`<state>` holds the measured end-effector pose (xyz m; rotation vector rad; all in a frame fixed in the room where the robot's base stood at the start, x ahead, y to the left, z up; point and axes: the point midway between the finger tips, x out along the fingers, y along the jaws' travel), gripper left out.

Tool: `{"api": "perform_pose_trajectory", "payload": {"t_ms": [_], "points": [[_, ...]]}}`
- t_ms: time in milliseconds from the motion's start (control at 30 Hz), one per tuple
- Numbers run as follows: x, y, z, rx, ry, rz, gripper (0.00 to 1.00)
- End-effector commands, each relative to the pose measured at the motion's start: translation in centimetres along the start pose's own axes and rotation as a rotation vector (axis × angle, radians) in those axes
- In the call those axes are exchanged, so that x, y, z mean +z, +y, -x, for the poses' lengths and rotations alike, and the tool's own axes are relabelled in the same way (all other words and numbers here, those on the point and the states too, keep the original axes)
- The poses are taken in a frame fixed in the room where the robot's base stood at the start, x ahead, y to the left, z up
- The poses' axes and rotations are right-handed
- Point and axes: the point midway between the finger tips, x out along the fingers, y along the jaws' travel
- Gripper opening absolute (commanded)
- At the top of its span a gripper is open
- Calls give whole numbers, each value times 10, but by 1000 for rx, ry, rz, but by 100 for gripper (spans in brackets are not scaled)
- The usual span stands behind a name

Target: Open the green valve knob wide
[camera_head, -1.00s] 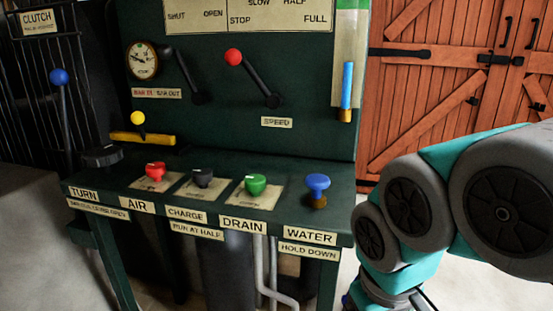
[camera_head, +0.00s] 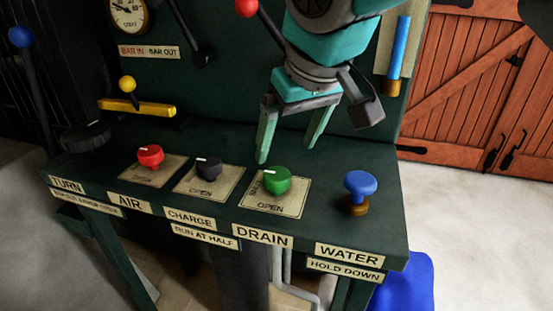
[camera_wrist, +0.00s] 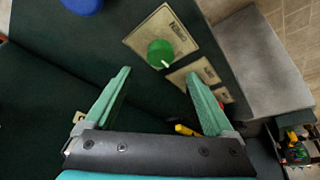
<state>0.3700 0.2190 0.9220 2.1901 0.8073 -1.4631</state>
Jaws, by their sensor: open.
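The green valve knob (camera_head: 277,180) sits on a cream plate (camera_head: 258,203) marked OPEN, above the DRAIN label (camera_head: 262,236). A pale pointer mark shows on the knob. In the wrist view the green knob (camera_wrist: 160,54) is beyond my fingertips, roughly between their lines, with its white mark pointing to the lower right. My gripper (camera_head: 287,155) is open and empty, with its fingers pointing down behind and above the knob. In the wrist view my gripper (camera_wrist: 158,77) shows its two teal fingers spread apart. The fingers do not appear to touch the knob.
A black knob (camera_head: 208,167) and a red knob (camera_head: 150,156) stand left of the green one. A blue WATER button (camera_head: 360,184) stands to its right. The red-balled speed lever (camera_head: 247,8) rises behind, close to my arm. A yellow-balled lever (camera_head: 127,85) is farther left.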

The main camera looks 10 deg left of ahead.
Motion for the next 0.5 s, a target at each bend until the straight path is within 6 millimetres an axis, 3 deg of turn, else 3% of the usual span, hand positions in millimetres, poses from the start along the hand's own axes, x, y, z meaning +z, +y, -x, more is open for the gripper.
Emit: {"api": "perform_pose_trajectory", "payload": {"t_ms": [500], "points": [[1,0,-67,-1,-3,2,89]]}}
